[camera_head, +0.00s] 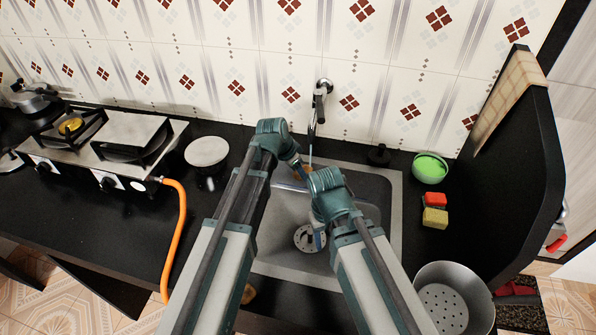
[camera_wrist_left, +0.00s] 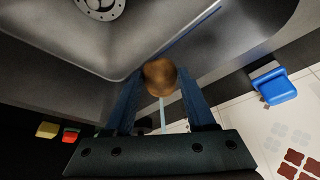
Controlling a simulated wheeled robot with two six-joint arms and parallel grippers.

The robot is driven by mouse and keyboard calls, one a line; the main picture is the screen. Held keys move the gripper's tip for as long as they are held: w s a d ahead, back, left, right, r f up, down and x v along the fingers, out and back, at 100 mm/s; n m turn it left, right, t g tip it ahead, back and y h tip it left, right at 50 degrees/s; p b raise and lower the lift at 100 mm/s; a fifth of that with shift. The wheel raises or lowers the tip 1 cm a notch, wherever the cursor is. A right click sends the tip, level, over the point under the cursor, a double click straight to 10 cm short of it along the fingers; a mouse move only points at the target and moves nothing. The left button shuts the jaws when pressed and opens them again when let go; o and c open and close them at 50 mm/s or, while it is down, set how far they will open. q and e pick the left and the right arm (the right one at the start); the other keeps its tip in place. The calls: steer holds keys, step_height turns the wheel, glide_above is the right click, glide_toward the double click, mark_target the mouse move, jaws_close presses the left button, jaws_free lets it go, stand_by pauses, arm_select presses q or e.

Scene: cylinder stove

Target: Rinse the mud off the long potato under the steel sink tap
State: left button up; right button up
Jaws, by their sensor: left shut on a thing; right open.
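The brown potato (camera_wrist_left: 160,76) is held between the two blue fingers of my left gripper (camera_wrist_left: 162,92), seen nearly end-on in the left wrist view. In the head view only a bit of the potato (camera_head: 304,172) shows between my arms, over the back of the steel sink (camera_head: 393,215). The tap (camera_head: 319,105) stands behind it on the wall, and a thin pale stream (camera_head: 311,150) runs down from it towards the potato. I cannot tell how much mud is on it. My right gripper (camera_head: 317,238) is open and points down over the sink, near the drain.
A stove (camera_head: 100,150) with an orange hose (camera_head: 182,215) is at left, beside a white plate (camera_head: 206,151). A brown lump (camera_head: 249,293) lies at the front edge.

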arm_select(q)
steer(key=shift+d, duration=0.15)
steer(key=shift+d, duration=0.45)
steer(key=shift+a, duration=0.1)
stand_by(0.4)
steer(key=shift+a, duration=0.5)
steer(key=shift+s, duration=0.1)
steer(key=s, duration=0.8)
stand_by(0.5)
steer(key=shift+a+r, duration=0.1)
stand_by(1.2)
